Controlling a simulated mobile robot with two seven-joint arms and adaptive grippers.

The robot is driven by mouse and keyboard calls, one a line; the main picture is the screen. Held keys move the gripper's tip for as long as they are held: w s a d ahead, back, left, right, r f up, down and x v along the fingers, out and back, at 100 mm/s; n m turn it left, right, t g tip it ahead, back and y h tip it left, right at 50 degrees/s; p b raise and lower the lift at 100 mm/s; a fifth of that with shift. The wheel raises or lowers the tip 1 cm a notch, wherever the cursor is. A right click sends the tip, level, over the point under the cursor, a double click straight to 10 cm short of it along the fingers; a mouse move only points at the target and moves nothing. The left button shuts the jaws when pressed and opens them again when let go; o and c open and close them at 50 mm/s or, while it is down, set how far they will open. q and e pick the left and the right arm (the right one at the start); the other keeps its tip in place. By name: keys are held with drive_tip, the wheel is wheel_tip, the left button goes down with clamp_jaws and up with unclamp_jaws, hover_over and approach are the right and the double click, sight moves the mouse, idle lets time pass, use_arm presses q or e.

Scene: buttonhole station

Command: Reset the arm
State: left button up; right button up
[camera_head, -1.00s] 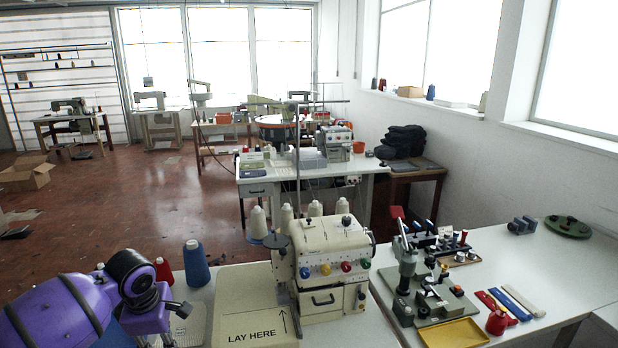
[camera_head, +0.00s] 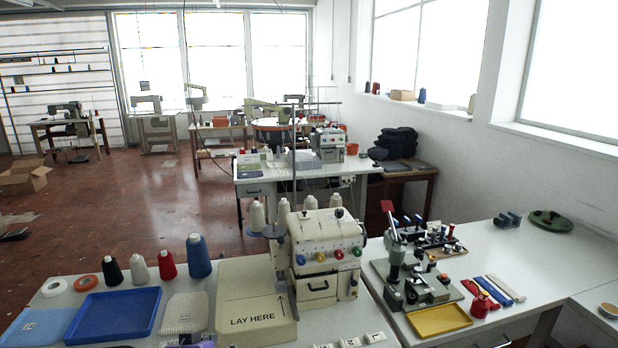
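My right arm is not in view.
A cream sewing machine (camera_head: 322,240) stands on the front table beside a pad marked LAY HERE (camera_head: 240,290). Left of it are a blue tray (camera_head: 118,314) and several thread cones (camera_head: 199,256). A green press (camera_head: 400,262) and a yellow tray (camera_head: 440,320) are on the right table.

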use_arm(q)
drive_tip(key=s+f, duration=0.5)
drive_tip(key=s, duration=0.5)
drive_tip(key=s+d+f+y, duration=0.1)
drive_tip(key=s+f, duration=0.5)
drive_tip(key=s, duration=0.5)
drive_tip(key=s+d+f+m+y, duration=0.1)
drive_tip(key=s+f, duration=0.5)
drive_tip(key=s, duration=0.5)
drive_tip(key=shift+d+g, duration=0.25)
drive_tip(key=shift+g, duration=0.15)
drive_tip(key=shift+f, duration=0.1)
